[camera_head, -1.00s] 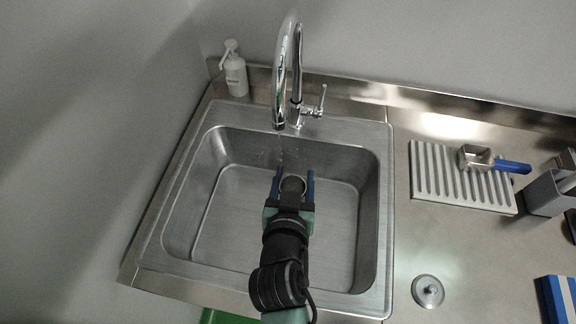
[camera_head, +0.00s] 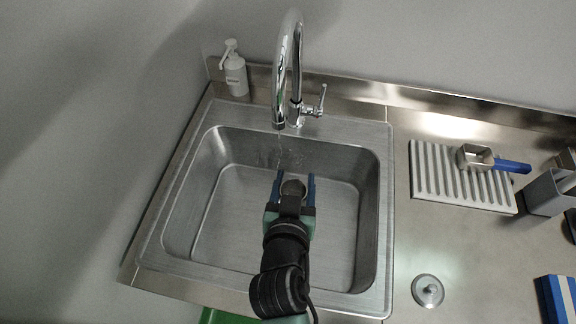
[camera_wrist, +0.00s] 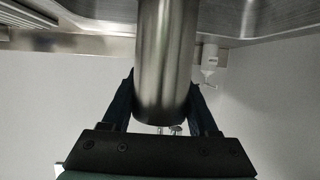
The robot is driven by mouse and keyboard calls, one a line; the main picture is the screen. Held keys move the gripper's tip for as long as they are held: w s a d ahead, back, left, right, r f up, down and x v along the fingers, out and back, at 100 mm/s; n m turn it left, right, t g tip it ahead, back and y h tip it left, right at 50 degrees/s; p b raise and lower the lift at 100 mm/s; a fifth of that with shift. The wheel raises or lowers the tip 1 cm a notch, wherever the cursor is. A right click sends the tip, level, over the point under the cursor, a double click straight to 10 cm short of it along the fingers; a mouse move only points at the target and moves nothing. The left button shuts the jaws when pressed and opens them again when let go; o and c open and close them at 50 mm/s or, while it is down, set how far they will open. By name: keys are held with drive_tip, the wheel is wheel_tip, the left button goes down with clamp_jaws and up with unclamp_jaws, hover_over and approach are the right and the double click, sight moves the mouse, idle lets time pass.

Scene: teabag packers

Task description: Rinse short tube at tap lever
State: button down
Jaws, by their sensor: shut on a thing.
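My gripper (camera_head: 294,187) is over the sink basin, below and in front of the tap spout. Its blue fingers are shut on the short tube (camera_head: 293,188), a metal cylinder. In the wrist view the tube (camera_wrist: 165,70) fills the middle between the two dark fingers (camera_wrist: 163,105). The chrome tap (camera_head: 290,65) arches over the back of the sink, and its lever (camera_head: 321,101) stands up at the right of its base. A thin stream of water seems to fall from the spout behind the tube.
The steel sink (camera_head: 385,215) surrounds my gripper with its walls. A white pump bottle (camera_head: 235,75) stands at the back left. At right are a ribbed drain tray (camera_head: 432,180), a blue-handled square scoop (camera_head: 510,166), a grey holder (camera_head: 545,195) and a round metal lid (camera_head: 428,291).

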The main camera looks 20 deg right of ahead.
drive_tip(key=shift+r, duration=0.1)
idle(0.3)
drive_tip(key=shift+s+a+r+p, duration=0.3)
drive_tip(key=shift+s+r+p, duration=0.45)
drive_tip(key=shift+s+r, duration=0.2)
drive_tip(key=shift+s+a+r+p, duration=0.25)
drive_tip(key=shift+s+r+p, duration=0.5)
drive_tip(key=shift+s, duration=0.3)
drive_tip(key=shift+s+a+r, duration=0.1)
drive_tip(key=shift+s+r, duration=0.2)
drive_tip(key=shift+s, duration=0.1)
